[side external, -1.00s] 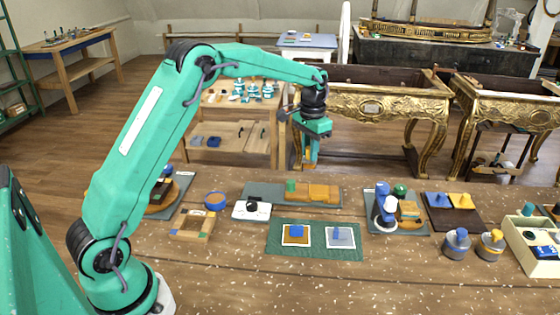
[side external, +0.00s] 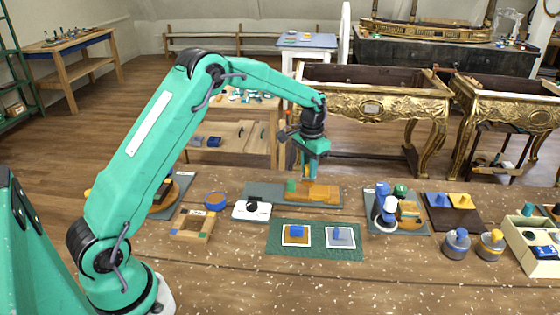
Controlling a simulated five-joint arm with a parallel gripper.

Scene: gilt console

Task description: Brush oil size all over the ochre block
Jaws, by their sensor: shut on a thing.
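My gripper (side external: 309,176) points down over the ochre block (side external: 325,194), which lies on a grey mat (side external: 262,190) near the middle of the bench. It is shut on a small orange-tan thing, perhaps a brush, mostly hidden between the fingers. The lower end of the held thing is at or just above the block's top; I cannot tell whether they touch. A green piece (side external: 291,188) stands at the block's left end. Whether any oil size is on the block is too small to tell.
In front is a green mat (side external: 318,252) with two blue-handled pieces. The bench front is clear.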

